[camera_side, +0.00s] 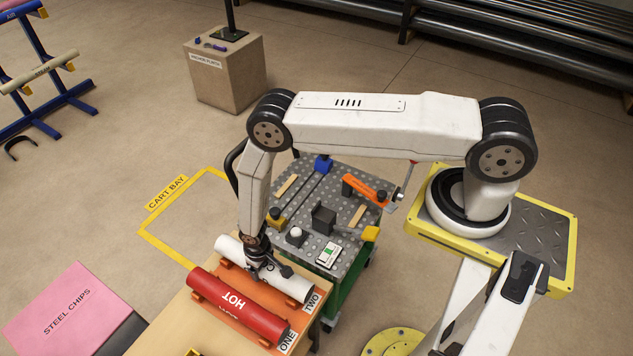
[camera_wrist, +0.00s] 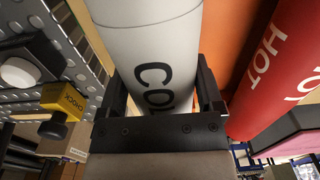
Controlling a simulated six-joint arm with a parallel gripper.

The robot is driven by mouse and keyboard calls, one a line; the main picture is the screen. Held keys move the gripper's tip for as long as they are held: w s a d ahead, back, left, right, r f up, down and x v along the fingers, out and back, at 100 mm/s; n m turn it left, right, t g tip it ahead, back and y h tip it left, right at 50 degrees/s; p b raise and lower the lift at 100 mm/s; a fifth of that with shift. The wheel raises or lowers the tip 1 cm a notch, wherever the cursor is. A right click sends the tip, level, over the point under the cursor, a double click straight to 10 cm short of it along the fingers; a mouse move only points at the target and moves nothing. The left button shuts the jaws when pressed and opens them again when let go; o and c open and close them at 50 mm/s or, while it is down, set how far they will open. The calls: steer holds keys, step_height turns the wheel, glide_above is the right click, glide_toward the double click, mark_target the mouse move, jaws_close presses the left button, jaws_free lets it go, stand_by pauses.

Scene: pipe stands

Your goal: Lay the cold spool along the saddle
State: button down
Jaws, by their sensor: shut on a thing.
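The cold spool is a white cylinder (camera_side: 290,285) lying level over the wooden bench, beside the red spool marked HOT (camera_side: 236,305). In the wrist view the cold spool (camera_wrist: 150,40) shows dark lettering, partly cut off by my gripper (camera_wrist: 160,105). My gripper (camera_side: 258,264) is shut around its middle, a finger on each side. An orange saddle (camera_side: 262,290) shows between the two spools, with labels ONE and TWO at its right end. The red spool lies along the ONE side; the cold spool is on the TWO side. I cannot tell whether the cold spool touches the saddle.
A grey perforated cart top (camera_side: 335,215) with clamps, blocks and a yellow chock (camera_wrist: 62,100) stands just behind the bench. A pink STEEL CHIPS box (camera_side: 70,308) is at the left. The marked cart bay floor (camera_side: 190,225) is clear.

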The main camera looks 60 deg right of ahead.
steer(key=shift+f, duration=0.4)
stand_by(0.9)
jaws_free()
steer(key=shift+r, duration=0.2)
steer(key=shift+r, duration=3.45)
steer(key=shift+r, duration=0.1)
